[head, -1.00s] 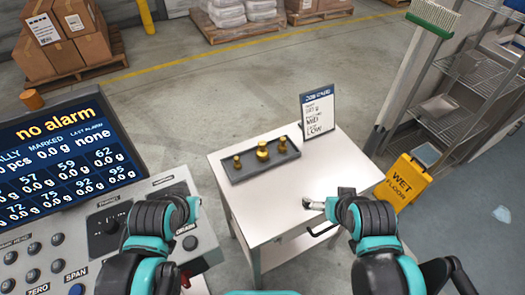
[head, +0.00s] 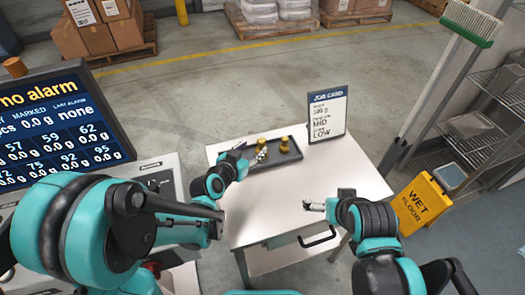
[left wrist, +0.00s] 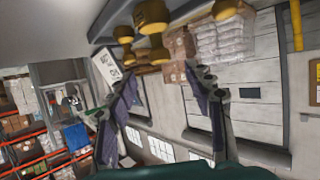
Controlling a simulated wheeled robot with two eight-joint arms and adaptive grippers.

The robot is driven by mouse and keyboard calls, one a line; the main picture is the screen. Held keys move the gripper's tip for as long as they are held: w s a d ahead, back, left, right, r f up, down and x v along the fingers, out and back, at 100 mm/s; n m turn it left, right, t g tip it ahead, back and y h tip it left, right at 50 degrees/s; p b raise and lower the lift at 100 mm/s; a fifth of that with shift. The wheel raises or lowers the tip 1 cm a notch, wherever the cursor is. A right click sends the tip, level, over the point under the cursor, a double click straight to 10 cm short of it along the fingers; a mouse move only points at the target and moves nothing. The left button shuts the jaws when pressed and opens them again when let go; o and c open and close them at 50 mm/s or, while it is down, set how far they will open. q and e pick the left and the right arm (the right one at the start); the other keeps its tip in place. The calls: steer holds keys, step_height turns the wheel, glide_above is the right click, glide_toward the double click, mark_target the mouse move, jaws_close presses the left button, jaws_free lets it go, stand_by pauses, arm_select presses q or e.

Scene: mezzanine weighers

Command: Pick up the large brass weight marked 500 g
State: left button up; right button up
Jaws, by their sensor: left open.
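Brass weights stand on a dark tray (head: 288,157) on the metal table. The large middle weight (head: 261,144) shows behind my left gripper (head: 259,157), its lower part covered. A smaller brass weight (head: 284,144) stands to its right. The left end of the tray is hidden by my left arm. In the left wrist view brass weights (left wrist: 150,13) show at the top, beyond the spread, empty fingers of the left gripper (left wrist: 165,88). No marking is readable on them. My right gripper (head: 311,205) is over the table's right half; its jaw opening is too small to judge.
A job card stand (head: 327,115) stands behind the tray on the right. The table top (head: 275,200) is bare in front. A control console with a screen (head: 60,125) is at left. A yellow wet-floor sign (head: 422,203) stands right of the table.

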mark_target(260, 144)
arm_select(q)
steer(key=shift+b+x, duration=0.45)
steer(key=shift+x, duration=1.1)
steer(key=b+x, duration=0.2)
steer(key=x, duration=0.3)
steer(key=shift+f, duration=0.25)
steer(key=shift+c, duration=1.1)
jaws_close()
